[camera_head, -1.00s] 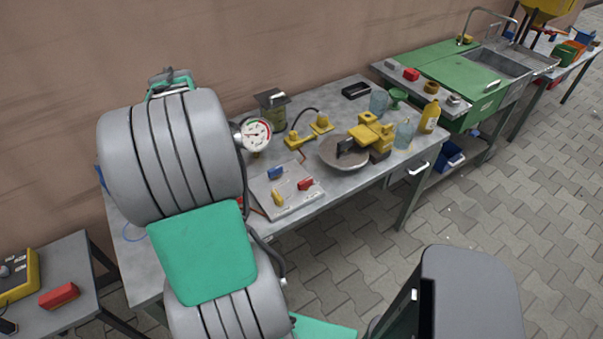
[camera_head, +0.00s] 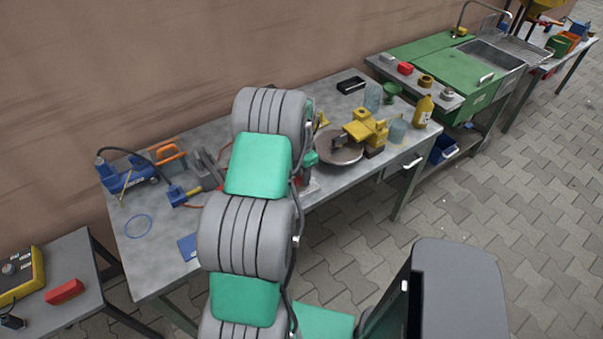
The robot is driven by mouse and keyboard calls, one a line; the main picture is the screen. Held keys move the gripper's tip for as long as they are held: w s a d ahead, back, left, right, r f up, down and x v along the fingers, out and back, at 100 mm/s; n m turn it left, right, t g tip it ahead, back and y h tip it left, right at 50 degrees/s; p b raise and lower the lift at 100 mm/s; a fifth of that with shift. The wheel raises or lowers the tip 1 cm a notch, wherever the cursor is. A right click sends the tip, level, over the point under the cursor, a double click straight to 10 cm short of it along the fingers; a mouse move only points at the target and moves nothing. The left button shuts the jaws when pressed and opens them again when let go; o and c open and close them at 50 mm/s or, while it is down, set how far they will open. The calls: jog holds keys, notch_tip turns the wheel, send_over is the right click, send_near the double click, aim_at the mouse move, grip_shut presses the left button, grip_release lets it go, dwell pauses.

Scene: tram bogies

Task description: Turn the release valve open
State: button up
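No release valve can be made out for certain in this view. A blue pump-like device (camera_head: 128,178) with a black hose lies at the left end of the grey workbench (camera_head: 160,255). The hose runs to a blue and grey fitting (camera_head: 180,195) at its right. My arm, grey with green covers, rises across the middle of the bench and hides what lies behind it, including the spot where the gauge showed. My gripper is hidden behind the arm, so its fingers and anything in them do not show.
An orange-handled tool (camera_head: 170,158) lies behind the hose. Right of my arm are a round grey plate (camera_head: 338,150), a yellow block device (camera_head: 366,128), a yellow bottle (camera_head: 423,112) and a green funnel (camera_head: 391,92). A green sink unit (camera_head: 440,62) stands at right.

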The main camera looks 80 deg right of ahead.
jog(key=shift+c, duration=0.2)
grip_shut()
